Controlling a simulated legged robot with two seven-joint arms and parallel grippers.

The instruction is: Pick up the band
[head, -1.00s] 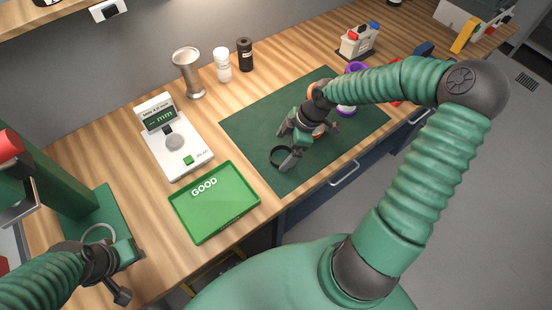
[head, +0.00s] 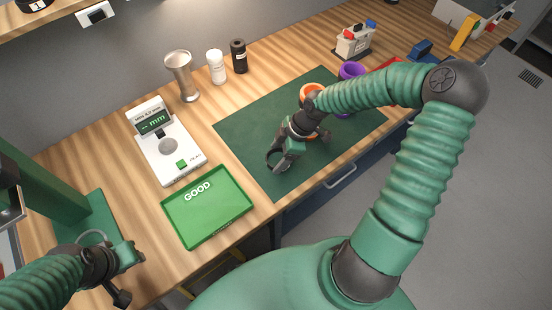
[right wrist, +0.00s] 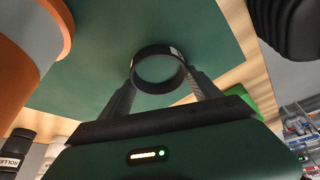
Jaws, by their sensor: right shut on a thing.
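The band is a black ring. In the head view the band (head: 268,160) is at the tip of my right gripper (head: 277,160), over the left part of the dark green mat (head: 240,127). In the right wrist view the band (right wrist: 157,89) sits between the two fingertips of my right gripper (right wrist: 158,78), which is shut on it. I cannot tell whether the band is clear of the mat. My left gripper (head: 127,277) is at the lower left, apart from the band; its jaw opening is unclear.
A green GOOD tray (head: 215,215) and a white gauge (head: 180,163) lie left of the mat. Orange (head: 311,90) and purple (head: 352,70) rings are near my right forearm. A metal cup (head: 180,70) and bottles stand behind. A green stand (head: 60,195) is at left.

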